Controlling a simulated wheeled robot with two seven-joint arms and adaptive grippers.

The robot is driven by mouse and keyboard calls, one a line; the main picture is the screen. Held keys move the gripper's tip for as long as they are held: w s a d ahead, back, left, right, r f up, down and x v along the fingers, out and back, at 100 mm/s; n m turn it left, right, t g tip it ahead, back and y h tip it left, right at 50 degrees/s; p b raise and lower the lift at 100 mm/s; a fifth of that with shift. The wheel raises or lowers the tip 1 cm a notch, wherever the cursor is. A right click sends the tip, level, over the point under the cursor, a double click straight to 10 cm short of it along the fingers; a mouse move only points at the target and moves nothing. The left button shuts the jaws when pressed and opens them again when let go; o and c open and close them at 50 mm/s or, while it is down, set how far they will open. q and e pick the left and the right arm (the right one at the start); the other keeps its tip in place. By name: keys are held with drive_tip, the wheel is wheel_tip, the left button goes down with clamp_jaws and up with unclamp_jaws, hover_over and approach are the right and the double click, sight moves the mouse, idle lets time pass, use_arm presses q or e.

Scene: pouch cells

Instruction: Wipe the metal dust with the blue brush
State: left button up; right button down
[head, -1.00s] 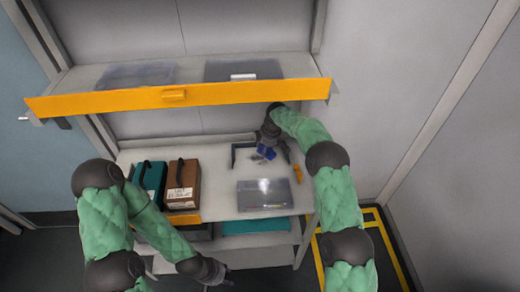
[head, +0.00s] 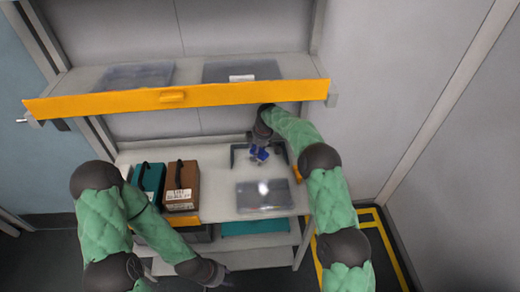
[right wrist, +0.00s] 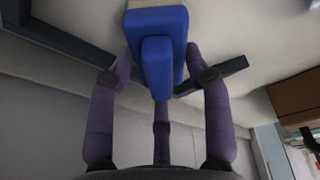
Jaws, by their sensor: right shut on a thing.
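The blue brush (head: 260,154) is at the back right of the shelf's middle board. My right gripper (head: 258,149) is shut on it, just above or at the board; I cannot tell whether the bristles touch. In the right wrist view the blue brush (right wrist: 157,50) sits between the fingers of my right gripper (right wrist: 150,75), with a pale edge at its far end. My left gripper (head: 222,276) hangs low in front of the shelf, apart from everything; its fingers are too small to read. I cannot make out the metal dust.
A dark bracket frame (head: 233,160) stands around the brush area. A clear-lidded box (head: 264,196) lies in front. Teal (head: 150,180) and brown (head: 182,184) cases stand at left. An orange-edged upper shelf (head: 120,102) overhangs the work area.

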drive_tip(key=shift+a+r, duration=0.2)
drive_tip(key=shift+a, duration=3.25)
drive_tip(key=shift+w+d+r, duration=0.1)
drive_tip(key=shift+w, duration=0.45)
drive_tip(key=shift+d+r, duration=0.2)
drive_tip(key=shift+d, duration=2.4)
drive_tip(key=shift+d+r, duration=0.15)
drive_tip(key=shift+d, duration=2.45)
drive_tip(key=shift+p, duration=0.3)
drive_tip(key=shift+a, duration=0.1)
hover_over(242, 158)
drive_tip(key=shift+s+a+r+p, duration=0.15)
drive_tip(key=shift+r+p, duration=0.2)
drive_tip(key=shift+r, duration=0.15)
